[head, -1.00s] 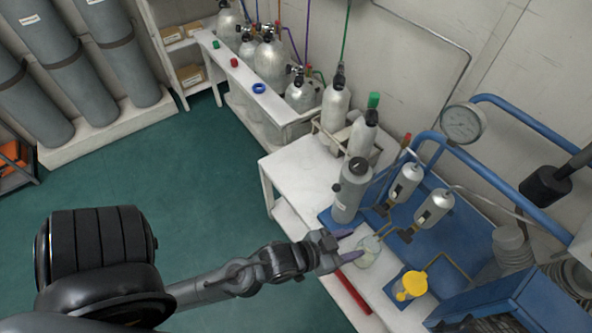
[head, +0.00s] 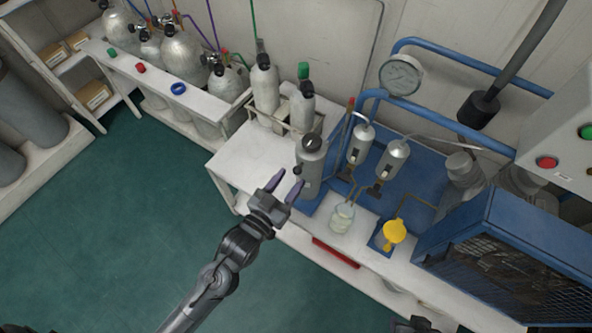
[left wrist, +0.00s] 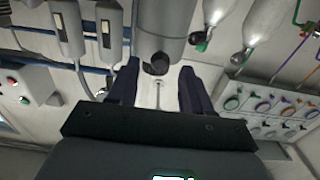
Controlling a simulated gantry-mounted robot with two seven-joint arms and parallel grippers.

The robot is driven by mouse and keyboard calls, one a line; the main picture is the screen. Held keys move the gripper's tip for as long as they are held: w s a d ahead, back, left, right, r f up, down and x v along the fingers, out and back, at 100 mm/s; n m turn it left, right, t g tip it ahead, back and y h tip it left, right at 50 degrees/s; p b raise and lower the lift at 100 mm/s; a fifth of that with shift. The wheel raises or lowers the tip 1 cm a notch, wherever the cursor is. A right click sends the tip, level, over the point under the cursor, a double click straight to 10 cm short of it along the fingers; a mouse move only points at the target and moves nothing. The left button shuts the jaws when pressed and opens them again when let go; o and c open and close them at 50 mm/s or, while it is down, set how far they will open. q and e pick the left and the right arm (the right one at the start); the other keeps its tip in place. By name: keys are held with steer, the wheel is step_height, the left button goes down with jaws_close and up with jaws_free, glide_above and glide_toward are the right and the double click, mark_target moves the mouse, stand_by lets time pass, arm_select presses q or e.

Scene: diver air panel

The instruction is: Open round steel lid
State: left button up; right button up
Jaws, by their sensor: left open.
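A glass jar (head: 342,218) and a yellow-topped item (head: 393,233) stand right of the cylinder. Two small silver canisters (head: 361,144) stand behind on the blue panel. A red bar (head: 335,252) lies along the bench front. White bench surface (head: 255,155) left of the cylinder is clear.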

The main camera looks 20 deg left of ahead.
mark_target(295, 173)
arm_select(q)
steer(key=shift+w+d+b, duration=0.25)
steer(key=shift+w, duration=0.85)
steer(key=shift+w+d+b, duration=0.2)
steer(key=shift+w+b, duration=0.05)
steer(key=shift+w, duration=0.85)
steer(key=shift+c, duration=0.2)
jaws_close()
